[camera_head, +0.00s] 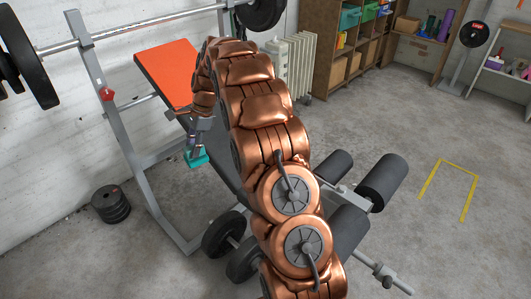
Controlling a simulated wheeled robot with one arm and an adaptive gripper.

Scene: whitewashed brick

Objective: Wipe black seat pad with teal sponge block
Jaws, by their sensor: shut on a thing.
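The teal sponge block (196,158) is at the end of my gripper (194,149), left of the middle of the view. My gripper is shut on it, pointing down. The sponge is over or on the black seat pad (224,170) of the weight bench. I cannot tell whether it touches the pad. My copper-coloured arm crosses the bench and hides much of the pad's right side.
The bench's orange backrest (166,72) rises behind the gripper. A loaded barbell (130,33) spans the rack posts. Black leg rollers (381,183) stick out at the right. Weight plates (110,204) are stacked on the left floor.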

